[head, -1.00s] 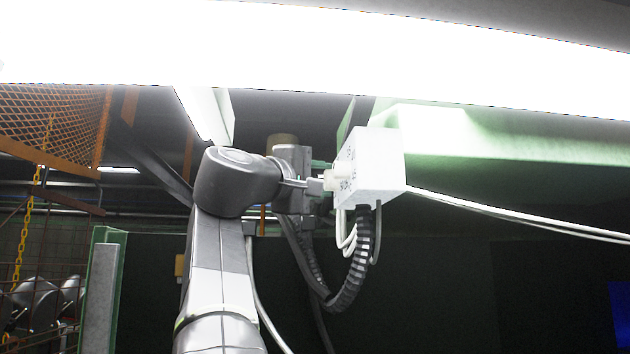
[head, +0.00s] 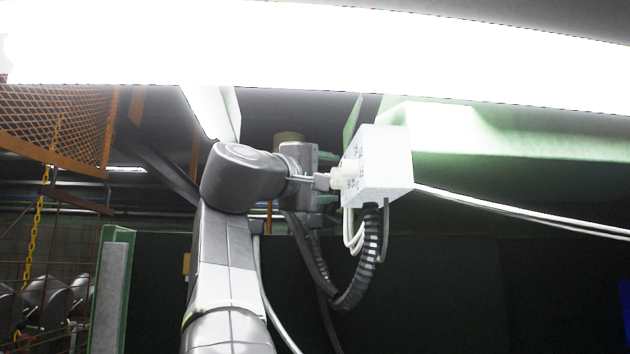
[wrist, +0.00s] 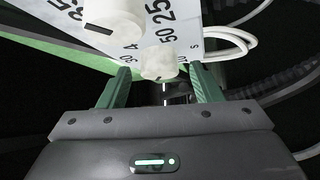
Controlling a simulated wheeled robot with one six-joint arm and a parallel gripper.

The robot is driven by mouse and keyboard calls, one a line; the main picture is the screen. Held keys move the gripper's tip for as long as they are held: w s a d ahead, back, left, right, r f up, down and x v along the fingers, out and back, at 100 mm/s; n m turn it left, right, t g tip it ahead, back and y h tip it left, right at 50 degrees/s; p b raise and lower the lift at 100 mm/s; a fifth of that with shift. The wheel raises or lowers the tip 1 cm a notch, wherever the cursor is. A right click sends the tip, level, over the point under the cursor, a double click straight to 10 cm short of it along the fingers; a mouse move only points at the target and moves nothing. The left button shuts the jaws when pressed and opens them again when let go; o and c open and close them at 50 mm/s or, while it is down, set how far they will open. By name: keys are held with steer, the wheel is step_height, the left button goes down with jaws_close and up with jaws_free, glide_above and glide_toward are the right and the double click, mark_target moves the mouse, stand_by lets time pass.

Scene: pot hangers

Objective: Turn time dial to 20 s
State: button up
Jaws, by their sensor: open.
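A white box (head: 385,165) with black printed numbers and two white dials hangs on the green structure. In the wrist view, the smaller dial (wrist: 158,63) is beside the printed 50, 25 and a small "s", which suggests the time dial. A small dark mark shows on its near side, but its setting cannot be read. The larger dial (wrist: 112,17) has a black pointer line and is at the top left. My gripper (wrist: 160,72) is open, its green fingers on either side of the smaller dial, with visible gaps. In the head view my gripper (head: 324,181) is directly left of the box.
White cables (wrist: 230,42) loop beside the box, and a white cable (head: 520,215) runs right from it. A black ribbed hose (head: 362,270) hangs below. An orange mesh guard (head: 60,125) and a green post (head: 112,290) stand left. A bright light strip crosses the top.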

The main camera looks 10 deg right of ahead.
steer(key=b+v, duration=0.3)
steer(key=v, duration=1)
steer(key=shift+s+a+b, duration=0.3)
steer(key=shift+b, duration=0.1)
steer(key=shift+w+d, duration=0.1)
steer(key=shift+p+x, duration=1.95)
steer(key=shift+x, duration=4.85)
steer(key=shift+f, duration=0.1)
